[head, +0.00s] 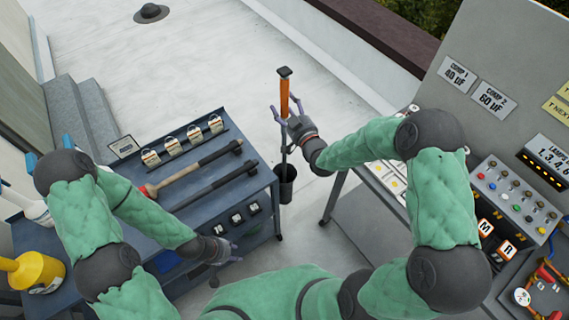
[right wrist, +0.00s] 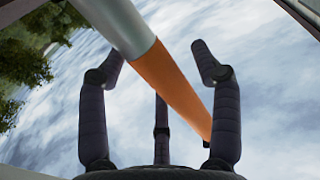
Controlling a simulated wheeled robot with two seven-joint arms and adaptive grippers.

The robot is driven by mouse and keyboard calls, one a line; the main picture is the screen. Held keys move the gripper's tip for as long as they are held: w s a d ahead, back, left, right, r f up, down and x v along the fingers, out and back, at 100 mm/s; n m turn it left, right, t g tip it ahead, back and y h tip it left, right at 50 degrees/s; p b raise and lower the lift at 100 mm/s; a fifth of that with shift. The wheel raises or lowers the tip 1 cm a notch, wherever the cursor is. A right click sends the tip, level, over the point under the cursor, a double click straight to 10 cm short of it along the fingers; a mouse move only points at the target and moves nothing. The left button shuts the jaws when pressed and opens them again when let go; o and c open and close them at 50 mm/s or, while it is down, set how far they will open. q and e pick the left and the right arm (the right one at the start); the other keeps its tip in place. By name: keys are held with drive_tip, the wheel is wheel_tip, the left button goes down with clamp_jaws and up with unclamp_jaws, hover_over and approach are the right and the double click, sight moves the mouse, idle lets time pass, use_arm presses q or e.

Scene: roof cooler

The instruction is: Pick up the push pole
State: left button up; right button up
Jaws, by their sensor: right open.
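The push pole (head: 284,95) has an orange grip with a dark cap and a grey shaft. It stands nearly upright in a dark cup (head: 286,185) at the right side of the blue cart. My right gripper (head: 285,112) is open at the lower part of the orange grip, with its fingers spread about the pole. In the right wrist view the pole (right wrist: 172,82) runs diagonally across the open fingers (right wrist: 158,62); contact cannot be told. My left gripper (head: 236,252) hangs beside the cart's front edge, apart from the pole; its finger opening is too small to judge.
The blue cart (head: 215,192) carries long-handled tools (head: 195,167) and several tagged padlocks (head: 172,146). A control panel (head: 515,195) stands at the right. A yellow container (head: 38,271) is at lower left. Open roof floor (head: 200,60) lies beyond the pole.

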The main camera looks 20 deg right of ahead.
clamp_jaws()
drive_tip(key=shift+r, duration=0.15)
wheel_tip(320, 180, up, 28)
drive_tip(key=p, duration=0.2)
idle(0.5)
